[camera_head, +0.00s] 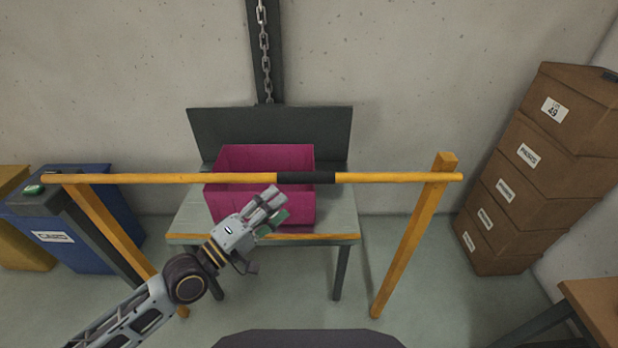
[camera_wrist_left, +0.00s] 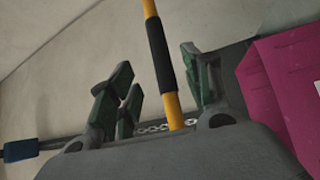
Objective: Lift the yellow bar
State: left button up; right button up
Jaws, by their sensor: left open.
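The yellow bar (camera_head: 140,178) lies level across the head view, its ends on two yellow posts, the left (camera_head: 105,228) and the right (camera_head: 410,245). It has a black sleeve (camera_head: 306,178) near its middle. My left gripper (camera_head: 274,204) is open and empty, just below the bar and near the left end of the sleeve in the picture. In the left wrist view the bar and its black sleeve (camera_wrist_left: 160,55) run between the two open fingers (camera_wrist_left: 158,90), apart from both. How far the bar is from the fingertips is hard to tell. My right gripper is not in view.
A magenta bin (camera_head: 265,158) stands on a grey table (camera_head: 340,222) behind the bar. A chain (camera_head: 264,45) hangs on a dark column behind. Blue (camera_head: 75,255) and yellow bins stand at left. Stacked brown boxes (camera_head: 540,150) stand at right, with a brown table (camera_head: 598,305) in front.

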aim_at(304, 183)
pick_arm(q)
jog(key=shift+p+x, duration=0.3)
jog(key=shift+x, duration=3.5)
jog(key=shift+p+x, duration=0.45)
jog(key=shift+x, duration=1.1)
jog(key=shift+w+d+r, duration=0.1)
jog(key=shift+w+d, duration=0.05)
jog(key=shift+d, duration=0.1)
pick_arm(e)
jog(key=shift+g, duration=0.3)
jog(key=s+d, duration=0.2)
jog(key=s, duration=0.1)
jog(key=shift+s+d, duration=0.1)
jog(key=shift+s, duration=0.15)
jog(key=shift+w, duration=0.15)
